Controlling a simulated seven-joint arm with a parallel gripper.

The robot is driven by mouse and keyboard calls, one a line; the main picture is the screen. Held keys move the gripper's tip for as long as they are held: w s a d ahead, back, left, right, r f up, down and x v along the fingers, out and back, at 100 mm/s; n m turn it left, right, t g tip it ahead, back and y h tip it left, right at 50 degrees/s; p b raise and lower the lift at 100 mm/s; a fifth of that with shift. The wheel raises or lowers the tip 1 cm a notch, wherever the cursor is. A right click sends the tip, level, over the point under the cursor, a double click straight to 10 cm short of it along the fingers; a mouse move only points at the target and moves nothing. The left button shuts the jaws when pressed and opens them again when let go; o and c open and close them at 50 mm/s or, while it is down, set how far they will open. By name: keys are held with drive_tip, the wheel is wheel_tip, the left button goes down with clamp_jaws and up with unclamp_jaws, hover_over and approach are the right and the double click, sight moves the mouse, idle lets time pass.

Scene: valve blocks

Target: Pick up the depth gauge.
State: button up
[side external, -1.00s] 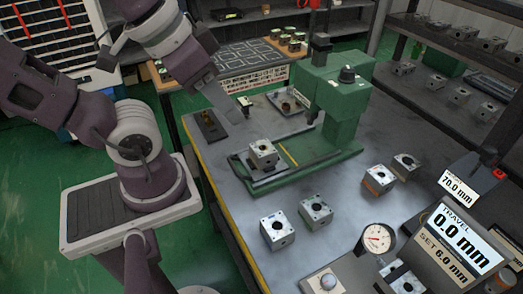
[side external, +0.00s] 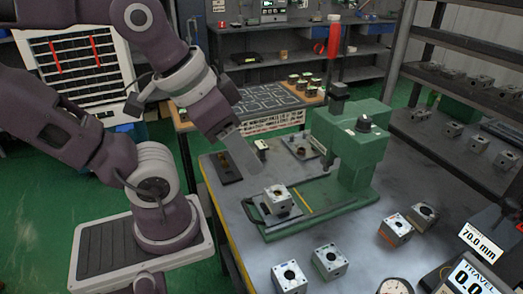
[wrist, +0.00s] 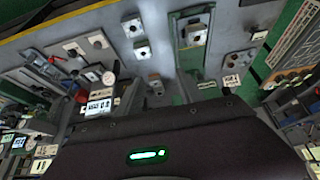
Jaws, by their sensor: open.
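A round white dial gauge (side external: 395,287) shows at the bottom edge of the side view, mostly cut off. It also shows in the wrist view (wrist: 108,78), beside a lit display. A small brass-coloured piece lies on a black plate (side external: 229,169) at the bench's left edge. I cannot tell for sure which of these is the depth gauge. My gripper (side external: 249,166) is above the left part of the bench, near the black plate and well away from the dial. It is open, with nothing visible in it.
A green press (side external: 350,150) stands on the bench with a metal valve block (side external: 278,197) on its base. Several more blocks stand on the bench in front and right. A shelf rack (side external: 460,110) stands behind.

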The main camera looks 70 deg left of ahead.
drive_tip(key=o, duration=0.3)
